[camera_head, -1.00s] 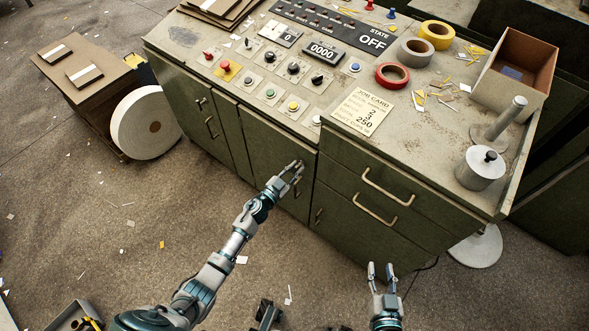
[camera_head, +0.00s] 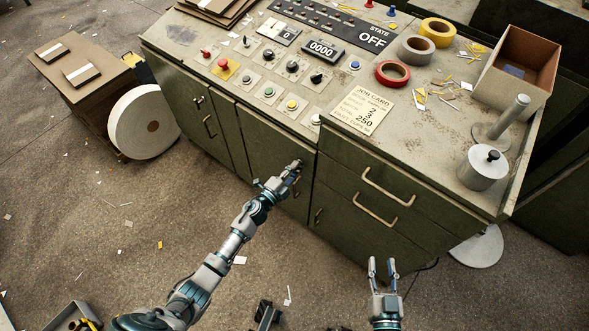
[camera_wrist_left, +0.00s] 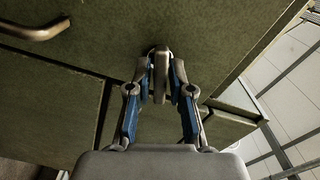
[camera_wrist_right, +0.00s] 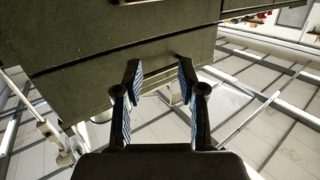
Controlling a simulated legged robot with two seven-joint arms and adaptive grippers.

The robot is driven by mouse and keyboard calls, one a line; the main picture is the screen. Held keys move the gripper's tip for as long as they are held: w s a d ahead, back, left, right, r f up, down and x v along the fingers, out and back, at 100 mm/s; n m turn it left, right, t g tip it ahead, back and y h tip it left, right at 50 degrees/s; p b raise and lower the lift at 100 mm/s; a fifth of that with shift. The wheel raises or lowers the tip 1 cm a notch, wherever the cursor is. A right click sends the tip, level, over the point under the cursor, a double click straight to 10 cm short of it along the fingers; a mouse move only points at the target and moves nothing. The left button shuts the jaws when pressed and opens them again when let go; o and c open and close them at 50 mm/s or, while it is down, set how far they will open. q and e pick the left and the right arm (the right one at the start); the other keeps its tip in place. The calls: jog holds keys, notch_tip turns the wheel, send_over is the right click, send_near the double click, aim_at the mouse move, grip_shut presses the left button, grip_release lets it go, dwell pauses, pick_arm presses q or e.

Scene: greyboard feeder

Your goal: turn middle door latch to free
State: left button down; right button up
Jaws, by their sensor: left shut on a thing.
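The middle door (camera_head: 262,135) is a dark green panel on the front of the cabinet, and it looks closed. My left gripper (camera_head: 294,168) is at the upper right part of this door, near its right edge. In the left wrist view, my left gripper (camera_wrist_left: 160,85) is shut on a small grey metal latch (camera_wrist_left: 161,62), with one blue-padded finger on each side. In the head view the gripper hides the latch. My right gripper (camera_head: 382,266) is open and empty in front of the drawers; its parted fingers also show in the right wrist view (camera_wrist_right: 158,75).
A bar handle (camera_wrist_left: 36,28) lies left of the latch in the left wrist view. Two drawer handles (camera_head: 388,188) (camera_head: 375,210) stick out right of the middle door. The cabinet top (camera_head: 300,120) carries controls, tape rolls and a box. Floor in front is mostly clear.

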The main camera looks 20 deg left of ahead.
pick_arm(q)
jog(key=shift+s+d+f+m+b, duration=0.1)
jog(key=shift+m+b, duration=0.1)
jog(key=shift+m, duration=0.85)
jog(key=shift+d+f+m+b, duration=0.1)
jog(key=shift+m+b, duration=0.1)
jog(key=shift+m, duration=0.85)
pick_arm(e)
jog(key=shift+w+a+r+t, duration=0.1)
jog(key=shift+r+t, duration=0.3)
jog(key=shift+r, duration=0.1)
jog(key=shift+w+a+r+t, duration=0.1)
jog(key=shift+r+t, duration=0.3)
jog(key=shift+r, duration=0.05)
jog(key=shift+r+y, duration=0.1)
jog(key=shift+y, duration=0.2)
pick_arm(q)
jog(key=shift+f, duration=0.1)
jog(key=c, duration=1.2)
grip_release()
pick_arm(e)
jog(key=shift+d, duration=0.15)
pick_arm(q)
jog(key=v, duration=1.1)
jog(key=shift+s, duration=0.4)
